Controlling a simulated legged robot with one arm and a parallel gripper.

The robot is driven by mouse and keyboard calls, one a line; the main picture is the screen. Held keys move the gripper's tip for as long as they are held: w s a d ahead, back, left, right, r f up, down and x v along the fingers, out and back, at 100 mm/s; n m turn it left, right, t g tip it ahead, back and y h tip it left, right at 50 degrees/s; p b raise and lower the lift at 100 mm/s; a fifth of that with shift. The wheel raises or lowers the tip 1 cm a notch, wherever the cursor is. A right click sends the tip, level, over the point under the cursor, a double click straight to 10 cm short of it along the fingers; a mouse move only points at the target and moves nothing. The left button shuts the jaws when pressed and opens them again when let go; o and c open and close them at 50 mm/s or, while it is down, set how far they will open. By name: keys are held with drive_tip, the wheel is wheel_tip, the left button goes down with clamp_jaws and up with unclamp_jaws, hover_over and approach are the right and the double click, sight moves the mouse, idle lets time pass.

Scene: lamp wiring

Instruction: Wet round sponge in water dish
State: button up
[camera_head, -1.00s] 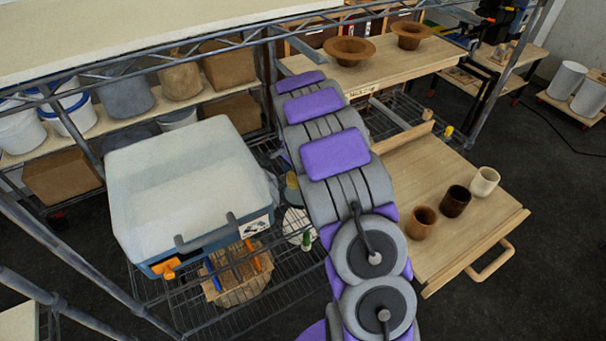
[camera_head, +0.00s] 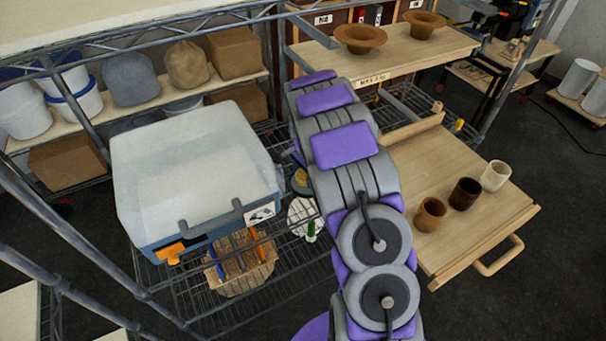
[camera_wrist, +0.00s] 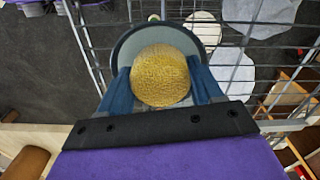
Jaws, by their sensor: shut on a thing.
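The round yellow sponge (camera_wrist: 161,76) sits between the two blue fingers of my gripper (camera_wrist: 159,84) in the wrist view, and the gripper is shut on it. A round grey-green dish with a dark rim (camera_wrist: 131,47) shows behind and around the sponge, probably the water dish. The sponge overlaps the dish in this view. I cannot tell whether it touches the dish or any water. In the head view my arm hides the gripper, and only a small bit of yellow (camera_head: 300,177) shows beside the arm, over the wire shelf.
A large pale-lidded tub (camera_head: 195,165) stands on the wire shelf (camera_head: 215,300) left of my arm. A white flat piece (camera_head: 303,215) lies near the arm. Several cups, including a dark one (camera_head: 464,194), stand on the wooden board (camera_head: 420,165) at right. Metal posts flank the rack.

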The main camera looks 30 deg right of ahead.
drive_tip(key=shift+d+f, duration=0.15)
drive_tip(key=shift+d, duration=0.75)
drive_tip(key=shift+a+f, duration=0.1)
drive_tip(key=shift+a, duration=0.8)
drive_tip(key=shift+d+f, duration=0.25)
drive_tip(key=shift+d, duration=0.55)
drive_tip(key=shift+a+r, duration=0.1)
drive_tip(key=shift+a, duration=0.55)
drive_tip(key=shift+d, duration=0.1)
drive_tip(key=shift+d, duration=0.4)
drive_tip(key=shift+a, duration=0.35)
drive_tip(key=shift+d+p, duration=0.2)
drive_tip(key=shift+p, duration=0.1)
drive_tip(key=shift+s+a+f, duration=0.1)
drive_tip(key=shift+f, duration=0.1)
